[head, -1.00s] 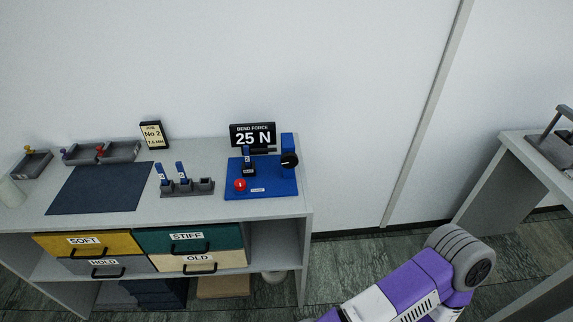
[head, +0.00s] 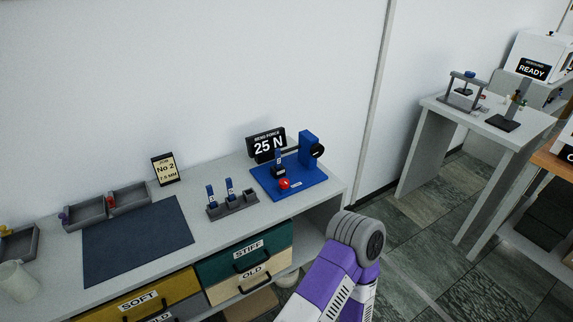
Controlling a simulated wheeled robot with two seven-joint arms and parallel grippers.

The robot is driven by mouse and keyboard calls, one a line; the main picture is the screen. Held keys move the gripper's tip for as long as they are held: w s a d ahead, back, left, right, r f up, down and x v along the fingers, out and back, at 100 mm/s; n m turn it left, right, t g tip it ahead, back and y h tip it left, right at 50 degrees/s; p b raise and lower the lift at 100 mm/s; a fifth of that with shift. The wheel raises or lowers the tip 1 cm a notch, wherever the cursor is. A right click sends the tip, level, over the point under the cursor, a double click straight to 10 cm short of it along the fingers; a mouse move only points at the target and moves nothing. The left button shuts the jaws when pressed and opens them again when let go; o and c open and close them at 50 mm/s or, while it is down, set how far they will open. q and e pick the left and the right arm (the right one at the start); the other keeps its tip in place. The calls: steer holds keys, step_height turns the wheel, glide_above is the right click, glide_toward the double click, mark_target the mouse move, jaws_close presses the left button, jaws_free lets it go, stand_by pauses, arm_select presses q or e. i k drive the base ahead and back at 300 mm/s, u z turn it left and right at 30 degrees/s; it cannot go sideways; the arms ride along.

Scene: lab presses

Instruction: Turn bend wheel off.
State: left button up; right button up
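The bend wheel looks to be the black round knob (head: 317,151) on the side of the blue upright block of the bend press (head: 296,190), on the grey bench. The press has a blue base, a red button (head: 284,184) and a small blue-topped piece standing in its middle. A black display (head: 266,145) behind it reads "BEND FORCE 25 N". A purple and white arm link of mine stands in front of the bench, at the bottom right of it. Neither gripper shows in the head view.
Drawers labelled SOFT, STIFF and OLD are below. Another table (head: 485,122) stands at the right, with open floor between.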

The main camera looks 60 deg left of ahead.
mark_target(317, 149)
steer(key=k, duration=0.1)
steer(key=u, duration=1.8)
steer(key=i, duration=0.6)
